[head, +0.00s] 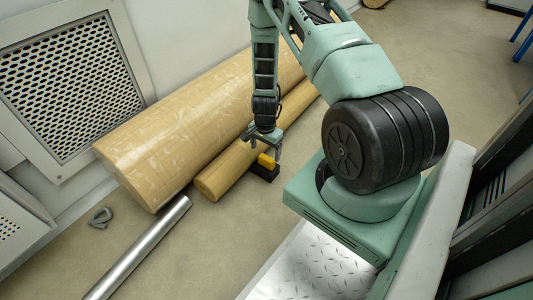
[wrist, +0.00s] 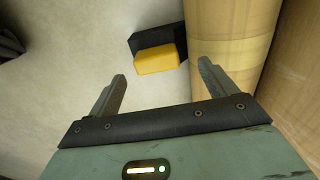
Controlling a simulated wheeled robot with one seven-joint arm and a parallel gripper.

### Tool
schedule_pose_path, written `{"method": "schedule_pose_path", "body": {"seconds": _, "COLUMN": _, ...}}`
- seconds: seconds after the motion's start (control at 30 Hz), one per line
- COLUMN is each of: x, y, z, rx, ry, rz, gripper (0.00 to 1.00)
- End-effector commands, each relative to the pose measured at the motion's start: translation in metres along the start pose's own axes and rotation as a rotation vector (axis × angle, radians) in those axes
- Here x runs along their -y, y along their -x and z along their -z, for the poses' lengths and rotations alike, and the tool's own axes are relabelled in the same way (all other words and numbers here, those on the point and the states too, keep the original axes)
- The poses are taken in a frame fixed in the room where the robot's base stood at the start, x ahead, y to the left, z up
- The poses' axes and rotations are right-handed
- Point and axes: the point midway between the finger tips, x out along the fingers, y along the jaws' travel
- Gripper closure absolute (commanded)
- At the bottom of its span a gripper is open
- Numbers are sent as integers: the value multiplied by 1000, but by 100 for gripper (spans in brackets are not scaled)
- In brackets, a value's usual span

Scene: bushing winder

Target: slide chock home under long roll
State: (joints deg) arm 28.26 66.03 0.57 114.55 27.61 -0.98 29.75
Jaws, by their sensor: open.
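The chock is a black wedge (wrist: 145,41) with a yellow block (wrist: 157,60) on it. It lies on the floor beside the thinner tan roll (wrist: 222,45); I cannot tell whether they touch. In the head view the chock's yellow part (head: 266,161) shows right of this roll (head: 225,172), which lies alongside a much thicker roll (head: 190,130). My gripper (head: 264,143) points down above the chock. In the wrist view my gripper (wrist: 161,70) is open and empty, with the yellow block just beyond and between the fingertips. The right fingertip overlaps the thinner roll in the picture.
A shiny metal bar (head: 140,248) and a small grey shackle-like piece (head: 100,217) lie on the floor at the lower left. A wall with a mesh vent (head: 70,75) stands behind the thick roll. Bare floor (head: 440,60) extends at the upper right.

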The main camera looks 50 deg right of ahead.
Motion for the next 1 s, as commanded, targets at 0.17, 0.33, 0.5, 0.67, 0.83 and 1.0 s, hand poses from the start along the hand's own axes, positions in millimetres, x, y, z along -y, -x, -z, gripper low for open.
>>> {"method": "schedule_pose_path", "body": {"seconds": 0.17, "x": -1, "y": 52, "z": 0, "rx": 0, "ry": -2, "rz": -3, "gripper": 16}}
{"method": "schedule_pose_path", "body": {"seconds": 0.33, "x": -3, "y": 87, "z": 1, "rx": 0, "ry": -3, "rz": -5, "gripper": 16}}
{"method": "schedule_pose_path", "body": {"seconds": 0.5, "x": -3, "y": 110, "z": 1, "rx": 1, "ry": -3, "rz": -7, "gripper": 16}}
{"method": "schedule_pose_path", "body": {"seconds": 0.67, "x": -4, "y": 119, "z": 0, "rx": 2, "ry": -3, "rz": -8, "gripper": 16}}
{"method": "schedule_pose_path", "body": {"seconds": 0.83, "x": -4, "y": 119, "z": 0, "rx": 3, "ry": -4, "rz": -9, "gripper": 16}}
{"method": "schedule_pose_path", "body": {"seconds": 1.0, "x": -4, "y": 119, "z": 0, "rx": 3, "ry": -4, "rz": -9, "gripper": 16}}
